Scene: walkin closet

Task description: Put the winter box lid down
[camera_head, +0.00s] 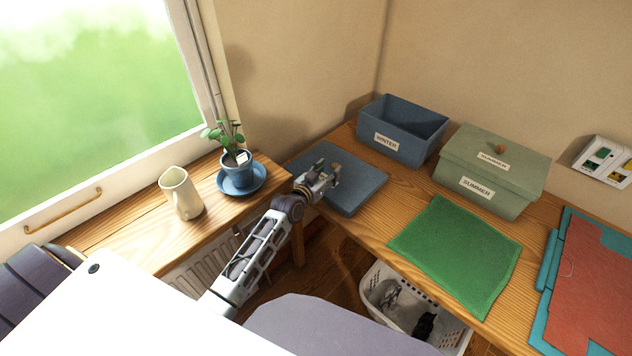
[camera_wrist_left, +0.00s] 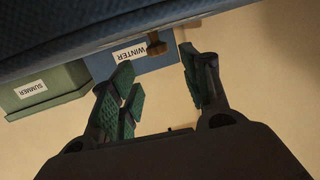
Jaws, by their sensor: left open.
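The open blue winter box (camera_head: 390,143) stands at the back of the wooden table, its label facing me and no lid on it. Its flat blue lid (camera_head: 362,190) lies at the table's left end, left of the box. My left gripper (camera_head: 328,180) is over the lid, by its small brown knob (camera_head: 336,168). In the left wrist view the lid (camera_wrist_left: 60,25) fills the top edge, and the knob (camera_wrist_left: 156,43) shows beyond and between the spread fingers (camera_wrist_left: 157,70). The gripper is open and holds nothing. My right gripper is not in view.
A lidded green summer box (camera_head: 490,180) stands right of the winter box. A green cloth (camera_head: 455,250) and a teal-and-red folder (camera_head: 590,285) lie in front. A white basket (camera_head: 375,300) is below. A pitcher (camera_head: 181,193) and potted plant (camera_head: 237,167) stand on the sill.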

